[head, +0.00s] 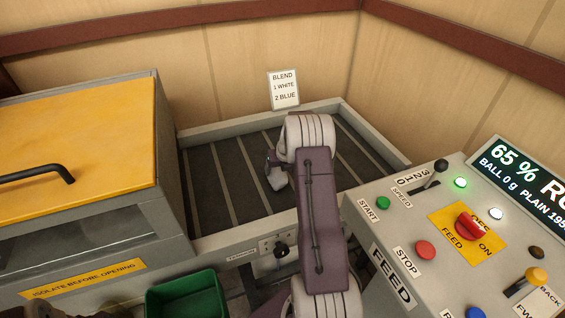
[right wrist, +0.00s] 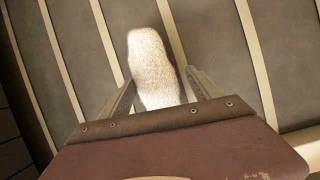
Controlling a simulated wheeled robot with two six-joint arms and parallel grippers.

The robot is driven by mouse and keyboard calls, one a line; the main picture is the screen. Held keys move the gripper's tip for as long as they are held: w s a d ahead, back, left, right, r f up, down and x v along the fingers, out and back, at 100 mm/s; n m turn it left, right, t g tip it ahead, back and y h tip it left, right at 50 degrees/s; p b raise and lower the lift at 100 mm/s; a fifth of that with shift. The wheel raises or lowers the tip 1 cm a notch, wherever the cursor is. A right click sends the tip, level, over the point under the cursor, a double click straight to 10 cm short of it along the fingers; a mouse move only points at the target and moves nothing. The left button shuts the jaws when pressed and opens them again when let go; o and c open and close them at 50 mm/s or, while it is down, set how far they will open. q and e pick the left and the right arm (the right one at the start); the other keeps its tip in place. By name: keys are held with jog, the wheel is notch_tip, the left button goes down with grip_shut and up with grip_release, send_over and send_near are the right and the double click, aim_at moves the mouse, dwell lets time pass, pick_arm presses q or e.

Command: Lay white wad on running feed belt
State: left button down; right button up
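The feed belt (head: 234,190), dark with light cross slats, lies in a grey frame in the middle of the head view. My right arm reaches over it; its gripper is mostly hidden behind the arm there. In the right wrist view the white wad (right wrist: 153,65), fuzzy and elongated, sits between the fingertips of my right gripper (right wrist: 160,76), with the belt (right wrist: 220,45) behind it.
A grey machine with a yellow lid (head: 85,135) stands left of the belt. A control panel (head: 400,215) with START, STOP and a lit display (head: 525,185) stands at right. A green bin (head: 187,298) is below. A card (head: 284,89) reads "BLEND 1 WHITE 2 BLUE".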

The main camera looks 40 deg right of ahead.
jog(key=v, duration=1.1)
jog(key=s+a+f+n+g+y, duration=0.1)
jog(key=s+a+n, duration=0.2)
jog(key=a+n, duration=0.6)
jog(key=s+a+n, duration=0.3)
jog(key=a+n, duration=0.5)
jog(key=n, duration=0.2)
jog(key=s+a+f+n+g, duration=0.1)
jog(key=s+a+n, duration=0.4)
jog(key=n, duration=0.5)
jog(key=s+a+f+n+g, duration=0.1)
jog(key=s+a+n, duration=0.4)
jog(key=s+n, duration=0.3)
jog(key=n, duration=0.3)
jog(key=shift+n+p, duration=0.3)
jog(key=shift+p, duration=0.05)
jog(key=shift+s+f, duration=0.1)
jog(key=shift+s, duration=0.05)
dwell(1.2)
